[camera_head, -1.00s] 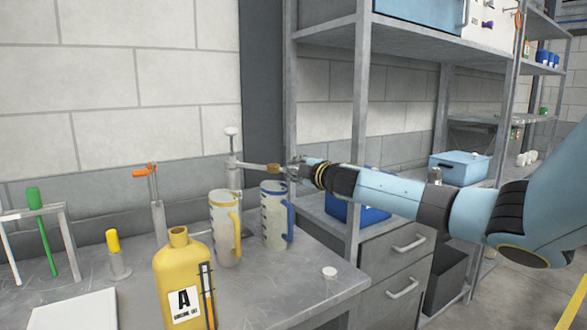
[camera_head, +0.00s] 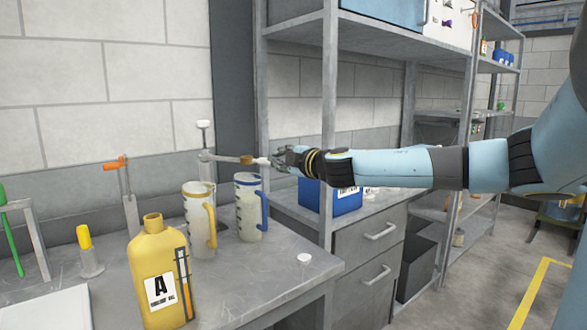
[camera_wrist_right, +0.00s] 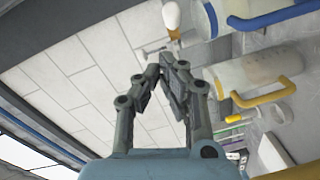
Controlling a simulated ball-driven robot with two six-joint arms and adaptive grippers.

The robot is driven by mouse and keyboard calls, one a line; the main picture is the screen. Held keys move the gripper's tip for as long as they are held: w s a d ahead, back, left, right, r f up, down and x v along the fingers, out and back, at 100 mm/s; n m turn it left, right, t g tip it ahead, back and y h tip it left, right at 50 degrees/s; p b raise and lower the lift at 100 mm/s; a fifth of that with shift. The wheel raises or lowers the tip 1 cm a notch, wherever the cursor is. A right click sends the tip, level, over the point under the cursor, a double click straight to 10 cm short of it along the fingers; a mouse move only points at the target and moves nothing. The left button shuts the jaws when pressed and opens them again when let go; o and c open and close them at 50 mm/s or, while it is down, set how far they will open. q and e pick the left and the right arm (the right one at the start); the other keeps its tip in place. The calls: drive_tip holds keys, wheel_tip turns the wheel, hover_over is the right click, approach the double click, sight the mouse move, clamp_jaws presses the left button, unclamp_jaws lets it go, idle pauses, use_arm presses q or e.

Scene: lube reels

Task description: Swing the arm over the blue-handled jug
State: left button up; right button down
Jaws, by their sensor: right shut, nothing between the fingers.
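The blue-handled jug (camera_head: 249,210) stands upright on the bench, right of the yellow-handled jug (camera_head: 200,222). A grey post with a white knob carries a horizontal swing arm (camera_head: 228,158) with a brass-coloured part and a white tip. In the head view the brass part shows just above the blue-handled jug's mouth. My right gripper (camera_head: 280,160) is by the white tip, shut and empty. In the wrist view its fingertips (camera_wrist_right: 165,78) are together, apart from the white tip (camera_wrist_right: 172,15); the blue-handled jug (camera_wrist_right: 235,14) lies at the top edge. My left gripper is not in view.
A yellow oil bottle (camera_head: 157,270) stands in front of the jugs. An orange-handled post (camera_head: 128,195) and a yellow-capped tube (camera_head: 88,252) are to the left. A small white cap (camera_head: 304,258) lies near the bench's right edge.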

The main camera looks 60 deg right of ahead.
drive_tip(key=v, duration=0.1)
drive_tip(key=p+v, duration=0.1)
drive_tip(key=v, duration=0.1)
drive_tip(key=d+p+v, duration=0.1)
drive_tip(key=shift+s+a+r, duration=0.15)
drive_tip(key=shift+s+r, duration=0.1)
drive_tip(key=shift+s, duration=0.05)
idle(0.5)
